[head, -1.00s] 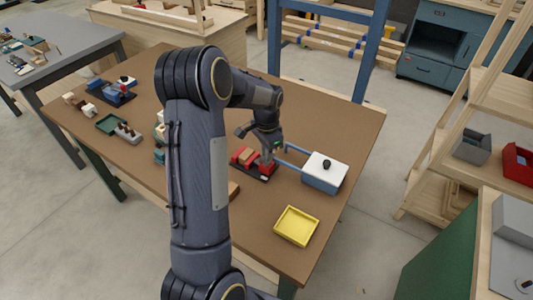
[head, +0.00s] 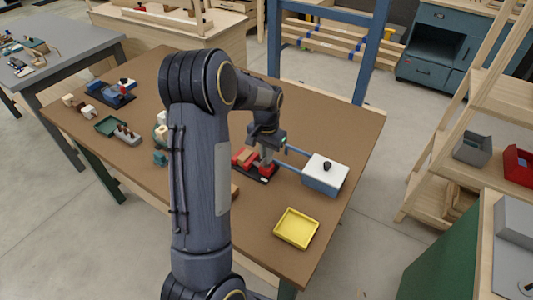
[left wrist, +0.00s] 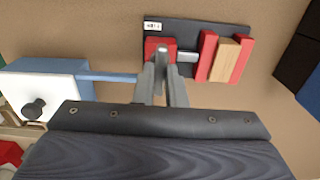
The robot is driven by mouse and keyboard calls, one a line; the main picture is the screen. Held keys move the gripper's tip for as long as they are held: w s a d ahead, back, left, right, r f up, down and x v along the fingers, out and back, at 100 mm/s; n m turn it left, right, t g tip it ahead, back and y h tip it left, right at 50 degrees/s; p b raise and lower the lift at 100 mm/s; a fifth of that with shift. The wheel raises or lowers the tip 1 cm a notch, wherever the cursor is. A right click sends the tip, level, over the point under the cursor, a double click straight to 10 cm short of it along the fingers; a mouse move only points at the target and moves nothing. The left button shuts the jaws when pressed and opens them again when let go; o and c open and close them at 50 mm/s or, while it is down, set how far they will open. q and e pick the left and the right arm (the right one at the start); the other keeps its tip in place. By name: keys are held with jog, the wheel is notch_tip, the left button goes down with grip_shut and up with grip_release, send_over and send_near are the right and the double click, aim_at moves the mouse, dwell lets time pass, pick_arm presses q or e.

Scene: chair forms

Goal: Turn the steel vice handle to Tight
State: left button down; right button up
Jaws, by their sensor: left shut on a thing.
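The red vice (head: 244,157) stands on a dark base plate on the brown table, with a wooden block (left wrist: 224,60) between its red jaws. In the left wrist view, the vice's red end block (left wrist: 152,45) and a short steel spindle (left wrist: 187,56) show left of the jaws. My left gripper (left wrist: 161,68) is at that end block, its fingers shut on the steel handle (left wrist: 161,49), which they mostly hide. A small white label (left wrist: 152,26) lies on the base; I cannot read it surely. My right gripper is not in view.
A white-topped blue box (head: 325,173) with a black knob and blue bars stands right of the vice. A yellow tray (head: 297,228) lies in front. A blue vice (head: 118,93) and a green tray (head: 111,124) are at the left. The table's far right is clear.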

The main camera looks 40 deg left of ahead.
pick_arm(q)
jog(key=shift+r, duration=0.1)
jog(key=c, duration=1.5)
grip_release()
jog(key=shift+r, duration=3.85)
jog(key=s+d+r+t+h, duration=0.25)
jog(key=s+d+r, duration=0.45)
jog(key=s+d, duration=0.4)
jog(key=s+d+t, duration=0.1)
jog(key=s+d, duration=0.1)
jog(key=s, duration=0.2)
jog(key=s+d+f+t+h, duration=0.1)
jog(key=s+d, duration=0.2)
jog(key=s, duration=0.1)
jog(key=s+d+f+t, duration=0.1)
jog(key=s+d, duration=0.2)
jog(key=s, duration=0.1)
jog(key=shift+s+n, duration=0.3)
